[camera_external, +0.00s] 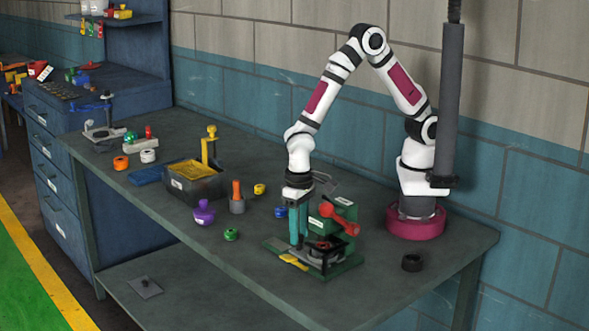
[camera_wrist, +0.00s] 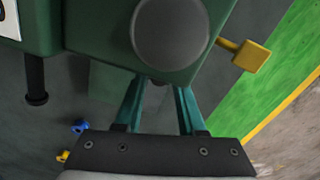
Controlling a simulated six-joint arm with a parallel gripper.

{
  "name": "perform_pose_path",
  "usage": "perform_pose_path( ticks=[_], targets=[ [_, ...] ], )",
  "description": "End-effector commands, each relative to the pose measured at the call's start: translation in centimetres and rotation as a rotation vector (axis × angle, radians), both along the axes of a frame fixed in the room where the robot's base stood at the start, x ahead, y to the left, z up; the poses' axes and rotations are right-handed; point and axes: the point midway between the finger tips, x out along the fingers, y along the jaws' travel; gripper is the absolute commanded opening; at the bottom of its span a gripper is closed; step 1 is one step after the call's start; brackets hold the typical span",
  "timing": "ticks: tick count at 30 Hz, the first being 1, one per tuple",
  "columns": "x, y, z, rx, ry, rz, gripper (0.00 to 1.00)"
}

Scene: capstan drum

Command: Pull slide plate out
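The green capstan fixture (camera_external: 341,228) stands on the bench with a red lever on its side. A yellow tab (camera_external: 294,262) sticks out low at its front left; I take it as the slide plate's end, but the plate itself is not clearly seen. My gripper (camera_external: 298,243) points down at the fixture's left side, just above the yellow tab. In the wrist view its teal fingers (camera_wrist: 158,90) are apart, with nothing clearly held. Their tips are close to the green body (camera_wrist: 95,30) and grey disc (camera_wrist: 170,30). A yellow block on a stem (camera_wrist: 247,56) juts out right of them.
A black ring (camera_external: 412,262) lies right of the fixture. A green ring (camera_external: 231,234), purple knob (camera_external: 204,212) and orange-topped peg (camera_external: 237,198) stand to the left. A dark tray (camera_external: 196,185) is farther back. A grey vertical post (camera_external: 451,100) hangs near my base.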

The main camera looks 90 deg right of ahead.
Motion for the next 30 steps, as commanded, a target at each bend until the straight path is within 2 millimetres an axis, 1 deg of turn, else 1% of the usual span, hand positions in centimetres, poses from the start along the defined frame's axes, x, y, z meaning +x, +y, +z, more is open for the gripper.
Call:
perform_pose_path(
  ticks=[1, 3, 6, 30],
  targets=[
    [0.00, 0.00, 0.01, 0.000, 0.000, 0.000, 0.28],
    [0.00, 0.00, 0.02, 0.000, 0.000, 0.000, 0.16],
    [0.00, 0.00, 0.02, 0.000, 0.000, 0.000, 0.00],
    [0.00, 0.01, 0.07, 0.000, 0.000, 0.000, 0.00]
  ],
)
